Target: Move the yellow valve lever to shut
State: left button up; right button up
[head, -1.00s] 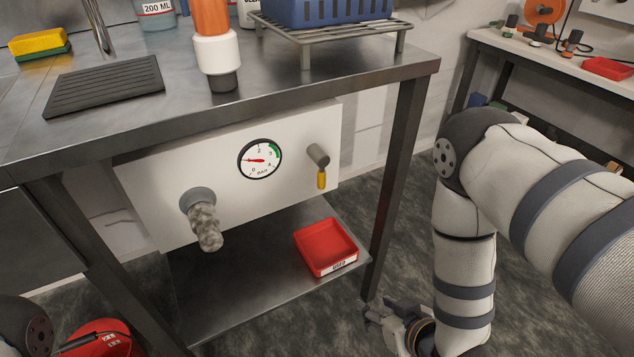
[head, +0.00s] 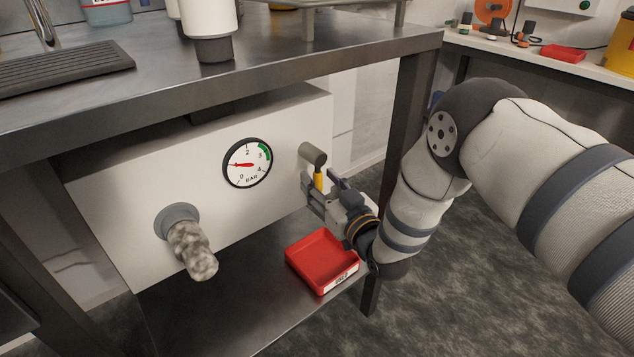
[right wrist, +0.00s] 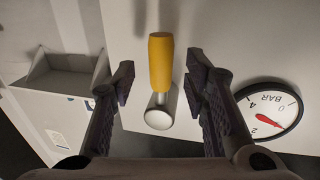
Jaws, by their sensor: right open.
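The yellow valve lever (head: 318,180) hangs down from a grey cylindrical valve body (head: 312,154) on the right part of the white panel (head: 110,195). In the head view my right gripper (head: 322,190) is at the lever and partly hides its lower end. In the right wrist view the yellow lever (right wrist: 161,62) stands between the two open fingers (right wrist: 160,82), with a gap on each side. The round valve end (right wrist: 159,112) shows below it. The pressure gauge (head: 247,163) has its red needle pointing left, between 0 and 2. My left gripper is out of view.
A grey hose stub (head: 192,249) sticks out of the panel at left. A red tray (head: 322,262) stands on the lower shelf, under my right gripper. The bench top (head: 270,50) overhangs the panel, and a bench leg (head: 398,125) stands to the right.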

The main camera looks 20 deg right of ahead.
jog(key=shift+w+a, duration=0.15)
jog(key=shift+w, duration=0.8)
grip_shut()
